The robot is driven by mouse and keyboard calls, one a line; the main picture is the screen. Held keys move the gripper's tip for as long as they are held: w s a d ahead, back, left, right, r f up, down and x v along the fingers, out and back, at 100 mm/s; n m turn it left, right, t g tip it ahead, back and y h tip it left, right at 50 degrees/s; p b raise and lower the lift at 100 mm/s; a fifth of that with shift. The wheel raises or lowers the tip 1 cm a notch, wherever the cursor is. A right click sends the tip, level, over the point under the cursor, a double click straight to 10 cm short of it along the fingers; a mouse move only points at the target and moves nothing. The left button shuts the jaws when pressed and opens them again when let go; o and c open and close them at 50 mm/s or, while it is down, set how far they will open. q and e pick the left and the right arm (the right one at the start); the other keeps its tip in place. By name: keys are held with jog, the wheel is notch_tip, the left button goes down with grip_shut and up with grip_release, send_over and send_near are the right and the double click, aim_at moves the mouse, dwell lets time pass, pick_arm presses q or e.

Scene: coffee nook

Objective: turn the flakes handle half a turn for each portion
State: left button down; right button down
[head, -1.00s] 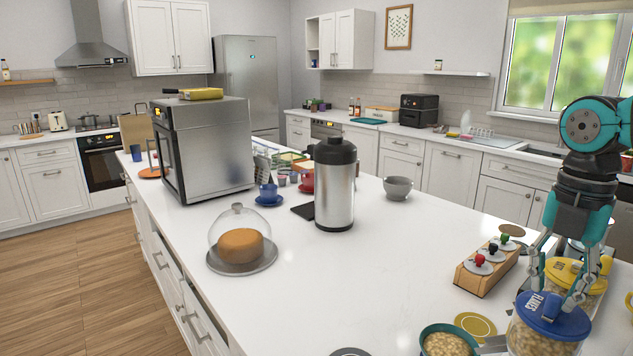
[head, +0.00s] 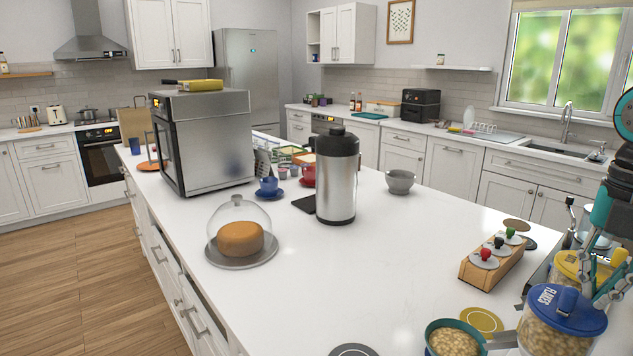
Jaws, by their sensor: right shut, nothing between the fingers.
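The flakes dispenser is a clear jar (head: 550,340) of pale flakes with a blue lid (head: 580,317) marked FLAKES. A raised blue handle (head: 567,301) stands on the lid. A teal bowl (head: 430,338) with pale pieces in it sits left of the jar, beside a grey spout (head: 503,341). My right gripper (head: 606,291) is at the right edge, shut and empty, just right of the blue handle. It overlaps the lid's right side in the picture; I cannot tell whether it touches. My left gripper is not in view.
A yellow-lidded jar (head: 567,266) stands right behind the flakes jar. A wooden rack (head: 480,277) with several coloured knobs and a yellow disc (head: 481,320) lie to the left. A cake dome (head: 236,228) and a steel flask (head: 336,190) stand farther off. The middle counter is clear.

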jog(key=shift+w, duration=0.3)
jog(key=shift+r, duration=0.2)
notch_tip(320, 180, up, 7)
jog(key=p, duration=0.5)
jog(key=shift+f+p, duration=0.15)
jog(key=shift+p, duration=0.2)
jog(key=shift+d, duration=0.1)
